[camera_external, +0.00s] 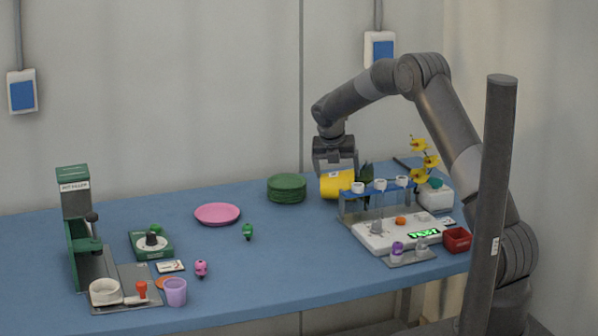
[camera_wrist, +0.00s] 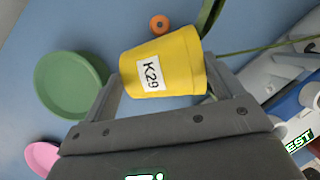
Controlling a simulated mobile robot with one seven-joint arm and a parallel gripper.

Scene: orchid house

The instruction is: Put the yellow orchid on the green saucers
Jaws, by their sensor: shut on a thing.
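My gripper (camera_external: 335,168) is shut on a yellow pot (camera_external: 337,186), held tilted on its side above the right half of the table. In the wrist view the yellow pot (camera_wrist: 165,62) sits between the fingers of my gripper (camera_wrist: 163,85) and bears a white label reading K29. Dark green leaves (camera_external: 366,176) stick out at its right, and a thin stem (camera_wrist: 262,44) runs right. Yellow flowers (camera_external: 420,146) show further right; their link to the pot is unclear. The green saucers (camera_external: 287,188) form a bare stack left of my gripper, also in the wrist view (camera_wrist: 70,82).
A blue rack with white-topped tubes (camera_external: 380,185) and a white scale (camera_external: 395,232) stand close right of the pot. A pink saucer (camera_external: 217,214) lies left of the green stack. A green press (camera_external: 78,215) stands far left. The table's middle front is clear.

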